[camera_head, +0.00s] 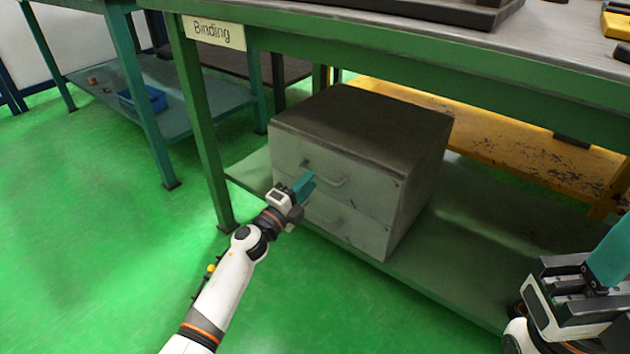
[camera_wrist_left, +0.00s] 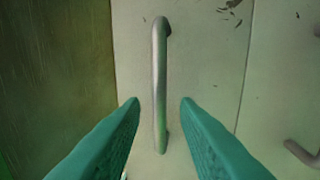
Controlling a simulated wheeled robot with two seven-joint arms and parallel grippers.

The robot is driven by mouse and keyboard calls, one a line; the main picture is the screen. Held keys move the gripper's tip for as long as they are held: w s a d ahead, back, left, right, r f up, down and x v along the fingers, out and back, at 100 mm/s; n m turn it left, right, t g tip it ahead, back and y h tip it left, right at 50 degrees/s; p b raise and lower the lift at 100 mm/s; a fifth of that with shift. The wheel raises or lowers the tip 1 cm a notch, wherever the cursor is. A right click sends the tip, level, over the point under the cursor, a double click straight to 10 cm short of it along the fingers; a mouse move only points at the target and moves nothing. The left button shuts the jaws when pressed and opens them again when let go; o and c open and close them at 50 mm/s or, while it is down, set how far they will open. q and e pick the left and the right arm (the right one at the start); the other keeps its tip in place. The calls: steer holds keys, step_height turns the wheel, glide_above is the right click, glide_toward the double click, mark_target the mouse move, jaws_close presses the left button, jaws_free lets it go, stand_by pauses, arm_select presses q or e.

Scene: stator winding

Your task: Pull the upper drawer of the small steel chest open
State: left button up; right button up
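The small steel chest (camera_head: 362,122) stands on the low shelf under the green bench. Its upper drawer (camera_head: 310,170) looks closed and has a bar handle (camera_head: 330,182). In the left wrist view the upper drawer's handle (camera_wrist_left: 160,85) runs up and down the picture. My left gripper (camera_head: 303,186) is in front of the upper drawer. In its wrist view the teal fingers (camera_wrist_left: 160,103) are apart, one on each side of the handle's lower part, with gaps showing. My right gripper (camera_head: 607,262) is at the lower right, away from the chest; its finger opening is not clear.
The lower drawer (camera_head: 350,225) is below; its handle (camera_wrist_left: 303,154) shows at the right of the wrist view. The bench leg (camera_head: 205,140) stands left of the chest, and the bench top (camera_head: 400,40) overhangs it. The green floor (camera_head: 90,240) in front is clear.

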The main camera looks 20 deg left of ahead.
arm_select(q)
steer(key=shift+b+x, duration=0.4)
steer(key=shift+x, duration=1.5)
jaws_close()
